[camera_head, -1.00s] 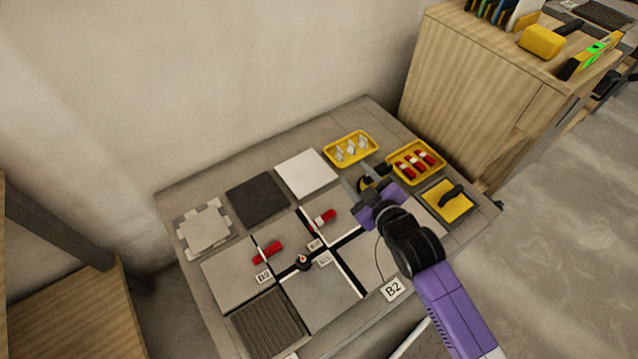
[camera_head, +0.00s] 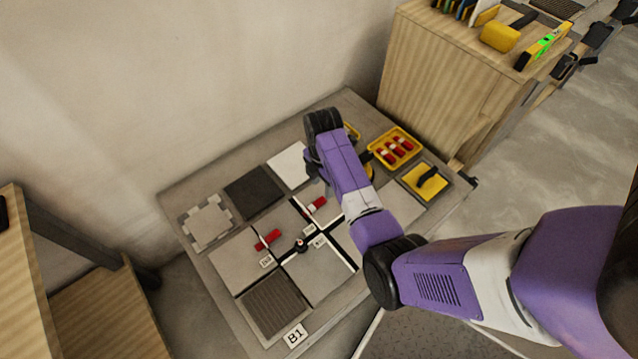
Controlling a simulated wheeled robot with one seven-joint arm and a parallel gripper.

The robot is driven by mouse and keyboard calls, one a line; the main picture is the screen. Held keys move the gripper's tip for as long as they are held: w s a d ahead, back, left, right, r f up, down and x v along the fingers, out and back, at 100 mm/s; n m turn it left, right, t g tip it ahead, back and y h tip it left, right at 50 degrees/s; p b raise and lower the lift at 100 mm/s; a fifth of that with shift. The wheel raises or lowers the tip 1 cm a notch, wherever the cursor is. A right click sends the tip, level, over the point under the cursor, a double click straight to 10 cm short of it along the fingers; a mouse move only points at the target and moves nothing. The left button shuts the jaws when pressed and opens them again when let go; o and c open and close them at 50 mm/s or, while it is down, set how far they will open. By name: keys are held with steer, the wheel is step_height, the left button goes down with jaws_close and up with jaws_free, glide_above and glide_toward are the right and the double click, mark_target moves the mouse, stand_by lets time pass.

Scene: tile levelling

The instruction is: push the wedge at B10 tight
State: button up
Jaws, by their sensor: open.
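The wedge at B10 (camera_head: 316,206) is a small red and white piece. It lies on the seam between two grey tiles, above its small white label (camera_head: 309,230). Only a little of my gripper (camera_head: 311,187) shows, under the bent wrist and above the wedge in the picture. My forearm and wrist cover most of it and its fingertips are hard to make out. It looks apart from the wedge, but I cannot tell its height. A second red wedge (camera_head: 267,240) lies on the left seam. A dark round piece (camera_head: 301,246) sits where the seams cross.
A yellow tray of red wedges (camera_head: 394,147) and a yellow float (camera_head: 427,181) lie at the right. My arm covers most of another yellow tray. Dark (camera_head: 253,192), white (camera_head: 288,166) and ribbed (camera_head: 274,305) tiles surround the grey ones. A wooden cabinet (camera_head: 440,85) stands behind.

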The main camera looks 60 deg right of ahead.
mark_target(322, 200)
steer(key=shift+f+b, duration=0.9)
steer(key=shift+f, duration=3)
steer(key=c, duration=0.9)
jaws_close()
